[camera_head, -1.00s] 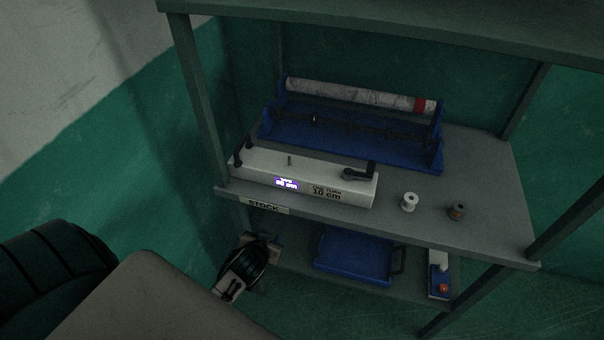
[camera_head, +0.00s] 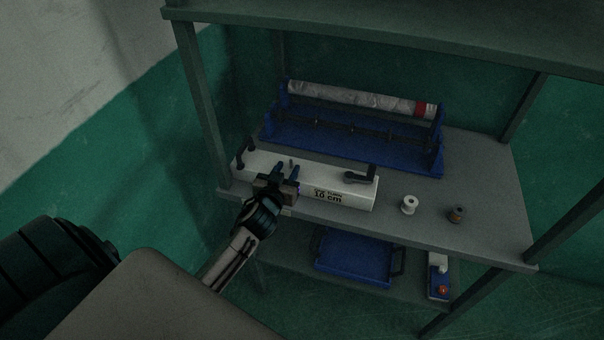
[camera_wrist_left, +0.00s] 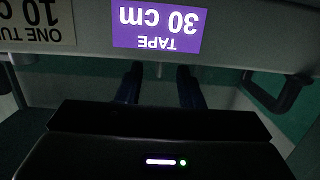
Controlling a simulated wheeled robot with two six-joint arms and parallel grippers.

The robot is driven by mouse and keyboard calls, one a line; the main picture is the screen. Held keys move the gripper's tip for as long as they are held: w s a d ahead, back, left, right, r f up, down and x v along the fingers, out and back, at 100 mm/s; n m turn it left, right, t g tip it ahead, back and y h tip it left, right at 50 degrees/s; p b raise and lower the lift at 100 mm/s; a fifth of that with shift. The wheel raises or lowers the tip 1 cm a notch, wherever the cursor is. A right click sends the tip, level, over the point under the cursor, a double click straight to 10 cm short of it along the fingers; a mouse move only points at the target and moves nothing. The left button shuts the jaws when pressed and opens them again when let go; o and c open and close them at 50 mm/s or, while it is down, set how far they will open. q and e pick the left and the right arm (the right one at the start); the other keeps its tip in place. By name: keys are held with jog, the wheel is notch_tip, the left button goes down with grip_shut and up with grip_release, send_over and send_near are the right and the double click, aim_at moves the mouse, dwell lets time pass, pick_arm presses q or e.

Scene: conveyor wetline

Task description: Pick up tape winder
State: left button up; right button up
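The tape winder is a long white box (camera_head: 348,191) on the middle shelf, with black handles at its ends and a "10 cm" label on its front. My left gripper (camera_head: 287,170) is at the winder's left half, with its two blue fingers spread and nothing seen held between them. It covers the winder's display in the head view. In the left wrist view, the winder (camera_wrist_left: 224,30) fills the top, with an upside-down purple "TAPE 30 cm" display. The open fingers (camera_wrist_left: 160,84) show below it, with a thin peg between them. Contact cannot be told. My right gripper is not in view.
A blue rack (camera_head: 350,150) with a grey roll (camera_head: 350,94) stands behind the winder. A white spool (camera_head: 409,204) and a brown spool (camera_head: 456,213) stand to its right. A blue tray (camera_head: 352,258) and a control box with a red button (camera_head: 441,289) are on the lower shelf.

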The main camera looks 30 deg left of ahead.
aim_at(290, 163)
pick_arm(q)
jog(key=shift+w+a+p, duration=0.15)
jog(key=shift+w+p, duration=0.25)
jog(key=shift+w, duration=0.2)
jog(key=p+x, duration=0.2)
jog(key=x, duration=0.2)
jog(key=shift+w, duration=0.2)
grip_shut()
